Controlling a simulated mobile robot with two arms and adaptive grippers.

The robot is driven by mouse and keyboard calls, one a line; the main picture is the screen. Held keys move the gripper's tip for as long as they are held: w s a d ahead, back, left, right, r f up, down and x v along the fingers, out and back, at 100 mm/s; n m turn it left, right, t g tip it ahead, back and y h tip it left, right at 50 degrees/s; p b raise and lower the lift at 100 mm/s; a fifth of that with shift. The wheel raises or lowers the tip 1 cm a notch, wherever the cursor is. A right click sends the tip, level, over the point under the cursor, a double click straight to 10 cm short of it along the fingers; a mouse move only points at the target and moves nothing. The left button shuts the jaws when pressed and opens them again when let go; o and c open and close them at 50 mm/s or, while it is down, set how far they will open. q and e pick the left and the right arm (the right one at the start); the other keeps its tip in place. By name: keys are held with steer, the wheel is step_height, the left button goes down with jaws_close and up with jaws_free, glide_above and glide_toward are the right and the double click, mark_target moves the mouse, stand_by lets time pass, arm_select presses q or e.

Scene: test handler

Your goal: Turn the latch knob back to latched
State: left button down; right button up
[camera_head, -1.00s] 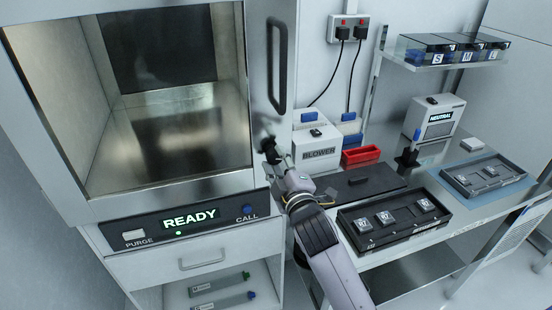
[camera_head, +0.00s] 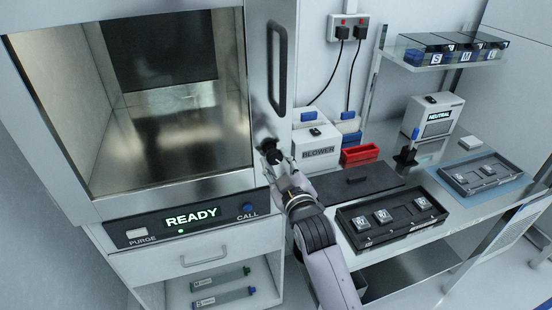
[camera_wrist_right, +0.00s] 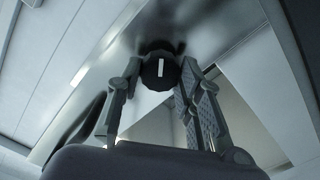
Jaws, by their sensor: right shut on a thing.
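The latch knob (camera_wrist_right: 160,71) is round and black, with a white mark that stands nearly upright in the right wrist view. It sits on the metal door frame below the long black handle (camera_head: 277,68); in the head view the knob (camera_head: 268,146) is partly covered by my gripper. My right gripper (camera_head: 275,159) is at the knob. In the right wrist view the fingers of this gripper (camera_wrist_right: 158,90) are on either side of the knob, shut on it. My left gripper is not in view.
The open chamber (camera_head: 165,140) is empty, above a panel reading READY (camera_head: 192,217). Right of my arm are a BLOWER box (camera_head: 318,150), a red bin (camera_head: 360,154), a dark tray with several chips (camera_head: 350,218) and a NEUTRAL box (camera_head: 436,118).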

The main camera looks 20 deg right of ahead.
steer(key=shift+r+m+p, duration=0.1)
steer(key=shift+m+p, duration=0.55)
steer(key=shift+m, duration=0.95)
steer(key=shift+m+p, duration=0.4)
steer(key=shift+p, duration=0.05)
steer(key=shift+m+p, duration=0.4)
steer(key=shift+m, duration=0.8)
steer(key=o, duration=0.5)
